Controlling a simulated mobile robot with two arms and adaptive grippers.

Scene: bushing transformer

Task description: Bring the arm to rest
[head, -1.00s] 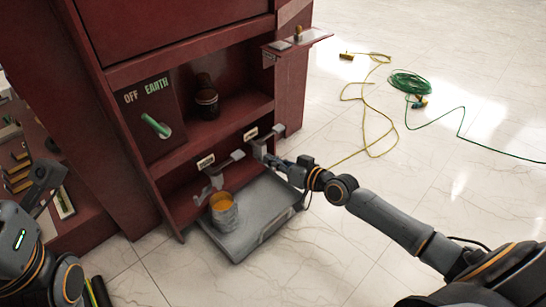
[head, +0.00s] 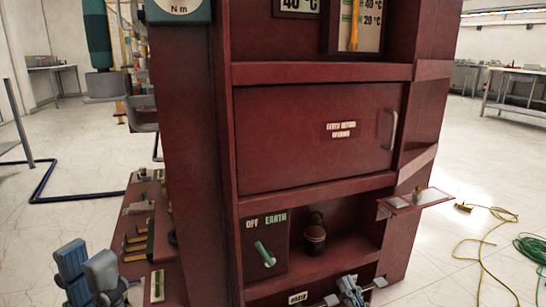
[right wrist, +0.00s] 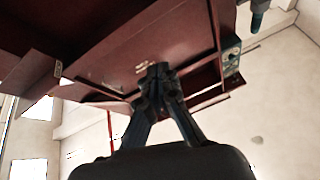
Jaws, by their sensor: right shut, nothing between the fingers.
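My left gripper (head: 88,265) shows at the lower left of the head view, in front of the side shelf. Its two fingers stand apart with nothing seen between them. My right gripper (head: 350,288) shows at the bottom edge of the head view, in front of the cabinet's lower part. In the right wrist view its fingers (right wrist: 158,72) meet at the tips and are empty. They point up toward the dark red cabinet (right wrist: 130,45), and I cannot tell the distance. Most of both arms is outside the head view.
The red cabinet (head: 300,130) fills the middle, with a closed door, a green-handled OFF/EARTH switch (head: 265,254) and a dark pot (head: 315,236). A small shelf (head: 416,200) juts out at right. Yellow (head: 484,238) and green (head: 532,248) cables lie on the right floor.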

